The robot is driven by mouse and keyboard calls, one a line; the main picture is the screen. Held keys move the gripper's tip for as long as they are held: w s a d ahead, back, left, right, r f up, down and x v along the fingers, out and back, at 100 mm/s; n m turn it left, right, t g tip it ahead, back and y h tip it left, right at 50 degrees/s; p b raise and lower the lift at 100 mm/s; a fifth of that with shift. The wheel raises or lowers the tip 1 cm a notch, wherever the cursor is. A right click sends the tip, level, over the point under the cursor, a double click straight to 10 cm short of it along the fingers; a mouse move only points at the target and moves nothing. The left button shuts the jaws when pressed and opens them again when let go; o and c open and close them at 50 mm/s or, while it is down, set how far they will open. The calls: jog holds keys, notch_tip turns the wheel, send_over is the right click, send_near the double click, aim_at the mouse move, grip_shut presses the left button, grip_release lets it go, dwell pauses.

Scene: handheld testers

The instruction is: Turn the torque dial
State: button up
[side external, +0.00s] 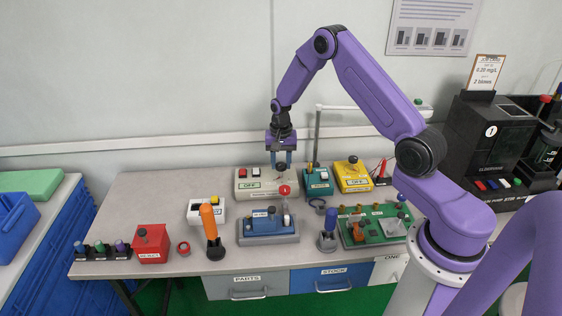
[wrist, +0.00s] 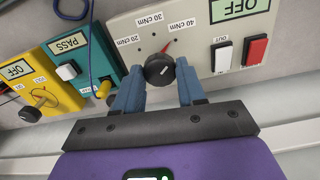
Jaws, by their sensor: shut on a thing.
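The torque dial is a round black knob (wrist: 160,70) with a white line. It sits on a cream tester (wrist: 200,40) marked 20, 30 and 40 cNm, with a red pointer between the 30 and 40 labels. My gripper (wrist: 160,76) has its blue fingers on either side of the knob, shut on it. In the side view my gripper (side external: 281,160) points down at the back of the cream tester (side external: 251,190), which has an OFF display. The fingers partly hide the dial there.
A teal tester (side external: 318,182) showing PASS and a yellow tester (side external: 353,177) stand close on the right.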

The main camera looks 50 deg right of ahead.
aim_at(281, 165)
jog(key=n, duration=0.5)
jog(key=shift+n, duration=2.4)
jog(key=o, duration=1.1)
jog(key=shift+c, duration=0.2)
notch_tip(281, 165, up, 18)
jog(key=shift+f, duration=0.25)
